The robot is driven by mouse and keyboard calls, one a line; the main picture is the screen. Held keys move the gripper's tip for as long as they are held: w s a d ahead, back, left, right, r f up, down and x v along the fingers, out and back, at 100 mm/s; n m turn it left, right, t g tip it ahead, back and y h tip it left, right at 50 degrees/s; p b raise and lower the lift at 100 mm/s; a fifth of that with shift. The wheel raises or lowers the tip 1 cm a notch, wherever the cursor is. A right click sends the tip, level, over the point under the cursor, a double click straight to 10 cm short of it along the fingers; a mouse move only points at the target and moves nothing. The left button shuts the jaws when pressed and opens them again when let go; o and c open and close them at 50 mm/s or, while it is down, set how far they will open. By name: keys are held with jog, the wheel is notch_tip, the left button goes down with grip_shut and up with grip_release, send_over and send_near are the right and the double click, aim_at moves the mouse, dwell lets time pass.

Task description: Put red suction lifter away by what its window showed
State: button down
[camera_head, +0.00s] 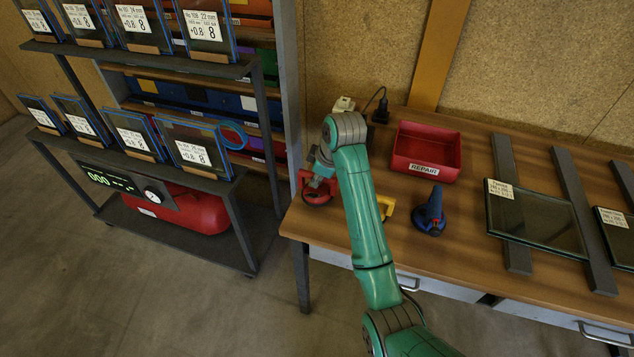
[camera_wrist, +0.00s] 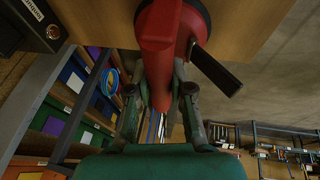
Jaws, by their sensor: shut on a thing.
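The red suction lifter (camera_head: 317,195) is at the left end of the wooden workbench in the head view. My gripper (camera_head: 325,174) is shut on it, partly hidden by my green arm. In the wrist view the lifter's red handle (camera_wrist: 158,55) lies between the two fingers of my gripper (camera_wrist: 160,100), with a black lever sticking out beside it. I cannot tell whether the lifter touches the bench, and its window is not readable. A red open tray (camera_head: 427,168) labelled REPAIR stands at the back of the bench and looks empty.
A blue lifter (camera_head: 431,212) stands right of my arm, and a yellow lifter (camera_head: 386,206) is partly hidden behind it. Glass panes (camera_head: 535,220) lie on dark bars at the right. A rack (camera_head: 195,175) of labelled panes stands left. A charger (camera_head: 343,104) and plug sit at the back.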

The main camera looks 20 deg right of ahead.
jog(key=shift+f, duration=1.1)
jog(key=shift+f, duration=0.1)
jog(key=c, duration=1)
grip_release()
jog(key=shift+c, duration=0.2)
